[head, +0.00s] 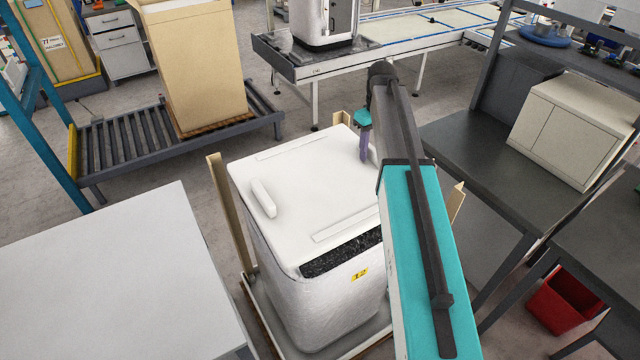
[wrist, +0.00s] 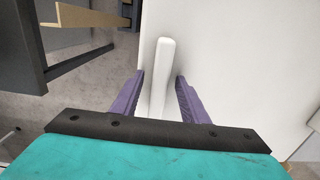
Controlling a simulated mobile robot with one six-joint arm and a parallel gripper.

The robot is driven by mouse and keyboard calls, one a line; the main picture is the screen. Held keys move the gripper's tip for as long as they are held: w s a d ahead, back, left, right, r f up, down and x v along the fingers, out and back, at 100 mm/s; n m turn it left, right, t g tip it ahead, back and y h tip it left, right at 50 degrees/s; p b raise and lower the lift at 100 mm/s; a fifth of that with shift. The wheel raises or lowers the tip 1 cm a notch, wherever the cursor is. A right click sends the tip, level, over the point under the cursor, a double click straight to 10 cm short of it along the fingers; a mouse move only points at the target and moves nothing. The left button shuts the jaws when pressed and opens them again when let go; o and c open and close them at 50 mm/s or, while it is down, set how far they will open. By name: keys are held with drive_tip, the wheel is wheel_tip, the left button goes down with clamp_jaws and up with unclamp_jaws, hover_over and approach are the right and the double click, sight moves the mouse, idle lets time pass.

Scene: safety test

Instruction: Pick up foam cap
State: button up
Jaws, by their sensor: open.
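The foam cap (head: 310,185) is a white slab on top of a wrapped white box-shaped unit (head: 335,300). It carries a raised bar (head: 263,198) near its left edge and two low strips. My gripper (head: 365,150) is at the cap's far right side. In the wrist view, the purple fingers of my gripper (wrist: 160,80) are open, one on each side of a white raised bar (wrist: 160,65) on the foam cap (wrist: 235,60). Gaps show between the bar and the fingers. My arm hides the cap's right part in the head view.
Tan upright posts (head: 231,212) stand around the unit. A pale table (head: 110,270) is at lower left. A roller conveyor (head: 130,140) with a tall carton (head: 195,65) is behind left. A dark workbench (head: 470,150) with a cream cabinet (head: 570,130) is right.

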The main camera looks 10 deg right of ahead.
idle(0.4)
clamp_jaws()
drive_tip(key=shift+r, duration=0.2)
drive_tip(key=shift+w+r+b, duration=0.1)
drive_tip(key=shift+r+b, duration=0.65)
drive_tip(key=shift+r, duration=0.8)
drive_tip(key=s+a+b, duration=0.1)
drive_tip(key=s+a, duration=0.1)
drive_tip(key=s, duration=0.2)
drive_tip(key=s+a+r+b, duration=0.1)
drive_tip(key=s+a, duration=0.2)
drive_tip(key=s, duration=0.2)
drive_tip(key=s+a+b, duration=0.2)
drive_tip(key=s, duration=0.3)
drive_tip(key=shift+s+a+r, duration=0.2)
drive_tip(key=shift+r, duration=0.05)
